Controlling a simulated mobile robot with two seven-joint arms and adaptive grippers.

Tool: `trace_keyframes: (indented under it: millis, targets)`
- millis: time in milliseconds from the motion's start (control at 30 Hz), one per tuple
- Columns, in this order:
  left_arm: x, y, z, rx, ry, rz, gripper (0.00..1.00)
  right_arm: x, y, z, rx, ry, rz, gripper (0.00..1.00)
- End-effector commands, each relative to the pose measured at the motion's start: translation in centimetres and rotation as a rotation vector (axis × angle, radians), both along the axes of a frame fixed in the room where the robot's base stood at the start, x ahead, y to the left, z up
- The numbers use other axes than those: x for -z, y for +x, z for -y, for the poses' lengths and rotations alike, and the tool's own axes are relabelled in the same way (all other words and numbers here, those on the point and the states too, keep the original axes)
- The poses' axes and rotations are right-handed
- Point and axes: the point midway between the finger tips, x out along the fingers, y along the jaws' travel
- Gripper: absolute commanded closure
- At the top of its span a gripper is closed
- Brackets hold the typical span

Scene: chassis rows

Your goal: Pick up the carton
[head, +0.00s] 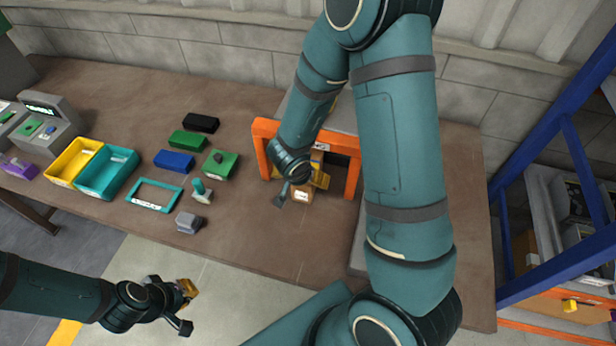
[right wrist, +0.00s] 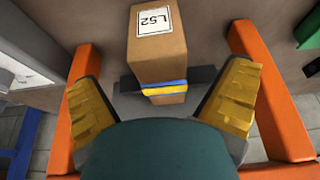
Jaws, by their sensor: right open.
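The carton is a small brown box with a white label reading L52. In the right wrist view the carton (right wrist: 158,62) stands ahead, between the fingertips, with a blue and yellow band across its lower part. In the head view the carton (head: 301,197) shows partly, under the orange frame and behind my gripper. My right gripper (head: 300,188) is open, its yellow-padded fingers (right wrist: 163,82) spread to either side of the carton, with gaps visible. My left gripper (head: 187,307) is open and empty, off the table's front edge.
The orange frame (head: 262,150) stands around the carton, its posts close to my right gripper. Yellow (head: 72,158) and teal (head: 108,172) bins, coloured blocks and a stamp-like item (head: 200,190) lie left on the brown table (head: 240,225). A blue rack (head: 550,175) stands right.

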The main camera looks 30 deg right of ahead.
Motion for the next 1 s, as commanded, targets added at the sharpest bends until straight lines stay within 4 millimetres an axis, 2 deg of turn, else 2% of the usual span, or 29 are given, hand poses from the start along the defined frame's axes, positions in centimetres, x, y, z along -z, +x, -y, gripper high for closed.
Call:
trace_keyframes:
  millis: [167, 400, 667, 767, 800, 900, 1000]
  targets:
    - [0.9, 0.0, 0.0, 0.0, 0.002, 0.0, 1.0, 1.4, 0.4, 0.6, 0.002, 0.0, 0.0, 0.01]
    - [2.8, 0.0, 0.1, -0.002, 0.005, -0.001, 1.0, 4.4, 1.2, 1.8, 0.003, 0.0, -0.001, 0.01]
    - [2.8, 0.1, 0.1, -0.001, 0.006, -0.001, 1.0, 4.6, 1.4, 1.8, 0.0, 0.001, 0.001, 0.01]
    - [2.8, 0.1, 0.1, -0.001, 0.006, -0.001, 1.0, 4.6, 1.4, 1.8, 0.0, 0.0, 0.0, 0.33]
    - [2.8, 0.1, 0.1, -0.001, 0.005, -0.001, 1.0, 4.6, 1.4, 1.8, 0.0, 0.0, 0.0, 0.47]
    - [2.8, 0.1, 0.1, -0.001, 0.005, -0.001, 1.0, 4.6, 1.4, 1.8, 0.0, 0.0, 0.0, 0.8]
    - [2.8, 0.1, 0.1, -0.001, 0.005, -0.001, 1.0, 4.5, 1.4, 1.8, 0.0, -0.001, 0.001, 0.8]
